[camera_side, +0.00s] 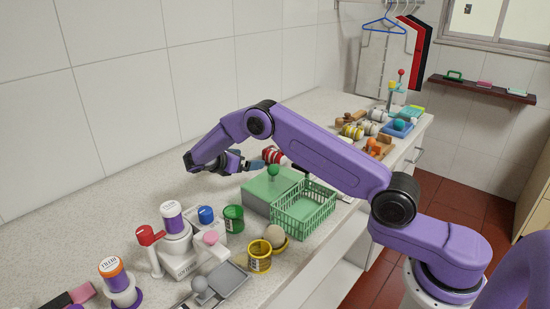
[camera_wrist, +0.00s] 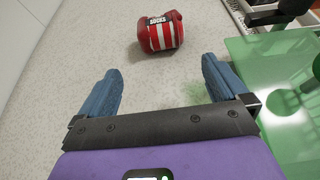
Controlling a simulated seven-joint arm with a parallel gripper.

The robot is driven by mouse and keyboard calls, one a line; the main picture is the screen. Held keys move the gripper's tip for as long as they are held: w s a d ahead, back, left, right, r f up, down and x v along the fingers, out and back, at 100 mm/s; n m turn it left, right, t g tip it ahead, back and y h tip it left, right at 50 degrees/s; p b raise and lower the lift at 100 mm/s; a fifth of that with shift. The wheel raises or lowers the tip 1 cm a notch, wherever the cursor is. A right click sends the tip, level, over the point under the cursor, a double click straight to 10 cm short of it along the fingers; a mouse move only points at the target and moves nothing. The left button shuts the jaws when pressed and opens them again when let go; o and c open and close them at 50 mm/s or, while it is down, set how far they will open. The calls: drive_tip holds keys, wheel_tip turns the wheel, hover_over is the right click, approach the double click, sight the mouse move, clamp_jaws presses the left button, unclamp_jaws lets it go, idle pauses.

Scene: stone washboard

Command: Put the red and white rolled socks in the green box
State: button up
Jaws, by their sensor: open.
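The red and white rolled socks (camera_wrist: 160,32) lie on the pale speckled counter, ahead of my gripper (camera_wrist: 160,68) in the wrist view. A dark label reading "SOCKS" shows on them. In the side view the socks (camera_side: 272,155) are just beyond my gripper (camera_side: 248,161). The blue fingers are spread, with nothing between them; the socks are apart from the fingertips. A green slatted basket (camera_side: 303,209) stands on the counter in the side view. Beside it is a grey-green box (camera_side: 268,188) with a green knob on top. A green translucent surface (camera_wrist: 285,75) fills the wrist view's right side.
A green cup (camera_side: 233,219), a yellow cup (camera_side: 259,257) and a white stand with a blue knob (camera_side: 206,215) are at the front. Several striped rolls and blocks sit farther back. A tiled wall runs along the left. Counter around the socks is clear.

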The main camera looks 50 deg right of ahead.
sight(270, 157)
drive_tip(key=x, duration=0.9)
drive_tip(key=shift+d+f, duration=0.1)
drive_tip(key=shift+d, duration=0.2)
drive_tip(key=shift+s+x, duration=0.2)
drive_tip(key=shift+x, duration=2.55)
drive_tip(key=shift+r, duration=0.25)
drive_tip(key=c, duration=0.9)
drive_tip(key=shift+r, duration=0.1)
wheel_tip(270, 157, up, 10)
drive_tip(key=shift+f, duration=0.2)
drive_tip(key=s+a+r+n+t+y, duration=0.25)
drive_tip(key=a+r+n+t, duration=0.2)
drive_tip(key=a, duration=0.35)
drive_tip(key=s+a+r+n+t+y, duration=0.25)
drive_tip(key=s+a+n+t, duration=0.2)
drive_tip(key=a, duration=0.35)
drive_tip(key=s+a+n+t+y, duration=0.1)
drive_tip(key=s+n, duration=0.1)
drive_tip(key=s, duration=0.1)
drive_tip(key=s+a+n+t+y, duration=0.1)
drive_tip(key=s+a+y, duration=0.1)
drive_tip(key=s, duration=0.1)
drive_tip(key=s+a+n+t+y, duration=0.1)
drive_tip(key=s+n, duration=0.1)
drive_tip(key=s, duration=0.2)
drive_tip(key=shift+a+r+n+t, duration=0.25)
drive_tip(key=shift+a+n+t, duration=0.05)
drive_tip(key=shift+a+t, duration=0.1)
